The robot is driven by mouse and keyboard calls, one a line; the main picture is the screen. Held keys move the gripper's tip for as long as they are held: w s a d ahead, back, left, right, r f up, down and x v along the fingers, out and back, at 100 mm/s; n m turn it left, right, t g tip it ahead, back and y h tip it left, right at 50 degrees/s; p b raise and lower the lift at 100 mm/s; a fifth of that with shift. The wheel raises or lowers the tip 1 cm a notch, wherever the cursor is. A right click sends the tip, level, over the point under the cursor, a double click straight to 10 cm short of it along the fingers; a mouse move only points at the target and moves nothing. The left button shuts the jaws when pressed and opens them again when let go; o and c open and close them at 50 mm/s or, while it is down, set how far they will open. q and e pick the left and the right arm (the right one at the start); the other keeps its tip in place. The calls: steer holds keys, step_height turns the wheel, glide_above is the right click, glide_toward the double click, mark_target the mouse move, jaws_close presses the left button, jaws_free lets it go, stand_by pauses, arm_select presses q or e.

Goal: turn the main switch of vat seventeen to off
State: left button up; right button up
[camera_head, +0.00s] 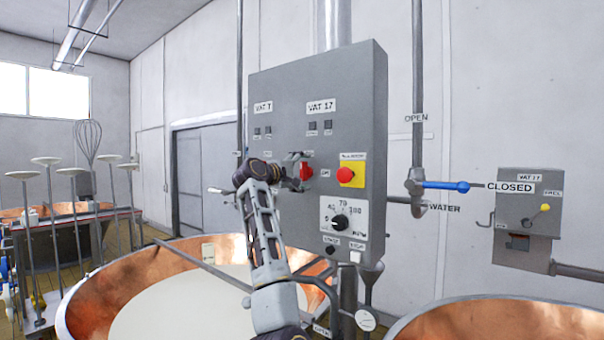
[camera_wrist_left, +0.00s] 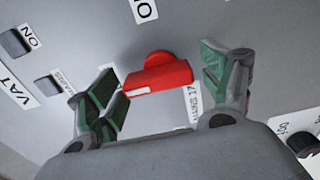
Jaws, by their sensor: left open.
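A grey control panel (camera_head: 270,92) hangs over the vats, with a VAT 7 label on its left and a VAT 17 label (camera_head: 321,107) on its right. A red rotary switch (camera_head: 306,171) sits below the VAT 17 label, partly behind my left gripper (camera_head: 297,168). In the left wrist view the red switch handle (camera_wrist_left: 160,77) lies between the two green-padded fingers of my left gripper (camera_wrist_left: 165,88). The fingers are open, with a gap to the handle on the right side; contact at the left finger cannot be told. My right gripper is not in view.
A red button on a yellow box (camera_head: 347,175) and a black dial (camera_head: 340,222) sit right of the switch. A copper vat (camera_head: 90,300) with pale liquid lies below. A blue-handled water valve (camera_head: 445,186) is on the right wall.

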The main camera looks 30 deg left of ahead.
arm_select(q)
steer(key=shift+s, duration=0.15)
steer(key=s, duration=1.1)
steer(key=shift+s+a, duration=0.35)
steer(key=shift+a, duration=0.1)
steer(key=shift+f, duration=0.1)
stand_by(0.5)
